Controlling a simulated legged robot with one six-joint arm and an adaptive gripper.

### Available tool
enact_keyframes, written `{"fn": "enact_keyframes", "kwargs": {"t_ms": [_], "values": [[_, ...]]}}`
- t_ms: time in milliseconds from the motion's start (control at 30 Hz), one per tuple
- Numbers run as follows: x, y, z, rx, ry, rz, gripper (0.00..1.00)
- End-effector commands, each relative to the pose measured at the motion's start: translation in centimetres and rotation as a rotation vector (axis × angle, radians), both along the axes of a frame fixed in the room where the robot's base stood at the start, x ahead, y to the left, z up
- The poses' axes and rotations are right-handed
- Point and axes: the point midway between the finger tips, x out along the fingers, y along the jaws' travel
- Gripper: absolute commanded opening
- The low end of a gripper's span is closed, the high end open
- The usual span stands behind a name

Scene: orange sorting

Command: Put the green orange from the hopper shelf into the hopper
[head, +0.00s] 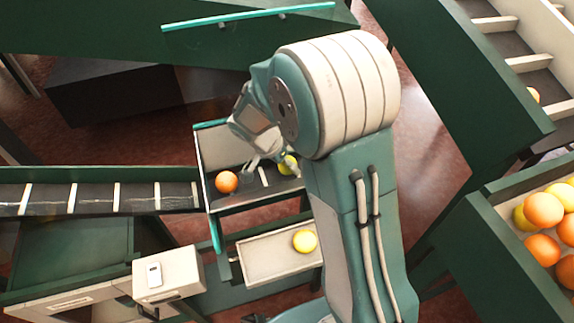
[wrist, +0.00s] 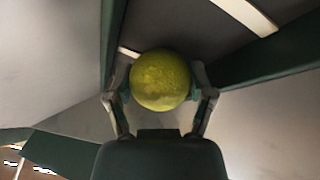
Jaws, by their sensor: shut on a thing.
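The green orange (wrist: 160,81) is a yellow-green ball between the two fingers of my gripper (wrist: 160,95) in the wrist view. The fingers touch it on both sides. In the head view the green orange (head: 289,165) shows beside the fingertips of my gripper (head: 268,163), partly hidden by my arm. It is over the dark, open-topped bay (head: 245,190) at the end of the left conveyor. I cannot tell from the pictures which part is the hopper and which is its shelf.
An orange fruit (head: 226,182) lies in the bay's left part. A second yellow-green fruit (head: 305,241) lies in a pale tray (head: 262,262) below. A slatted conveyor (head: 95,197) ends at the bay's left. A crate of fruit (head: 500,255) stands at right.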

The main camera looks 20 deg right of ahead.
Motion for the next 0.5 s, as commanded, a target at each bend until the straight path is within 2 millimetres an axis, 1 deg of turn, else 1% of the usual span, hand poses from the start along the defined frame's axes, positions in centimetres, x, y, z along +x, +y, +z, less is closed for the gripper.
{"fn": "enact_keyframes", "kwargs": {"t_ms": [33, 267, 500], "values": [[-0.02, -0.06, -0.34, 0.000, 0.000, 0.000, 0.21], [-0.01, -0.08, -0.35, 0.001, -0.002, 0.000, 0.21], [-0.02, 0.01, -1.07, 0.000, 0.000, 0.001, 0.22]]}}
